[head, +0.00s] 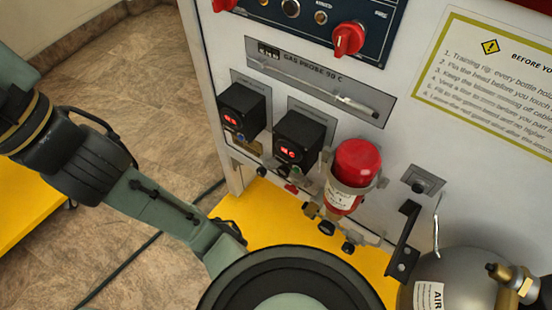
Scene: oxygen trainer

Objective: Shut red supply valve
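No part is clearly marked as the red supply valve. A second red knob (224,4) is cut off by the top edge. A small red part (291,188) shows low on the cabinet, below two black boxes with red displays; its shape is too small to tell. My arm crosses from the left to the bottom centre. My gripper is not in view.
A red-topped canister (357,163) is clamped to the cabinet front. Black display boxes (298,139) and (242,108) jut out beside it. A grey gas bottle (453,283) with a brass valve (514,280) stands lower right. A gas probe (338,98) lies in a recess. Tiled floor at left looks mostly open.

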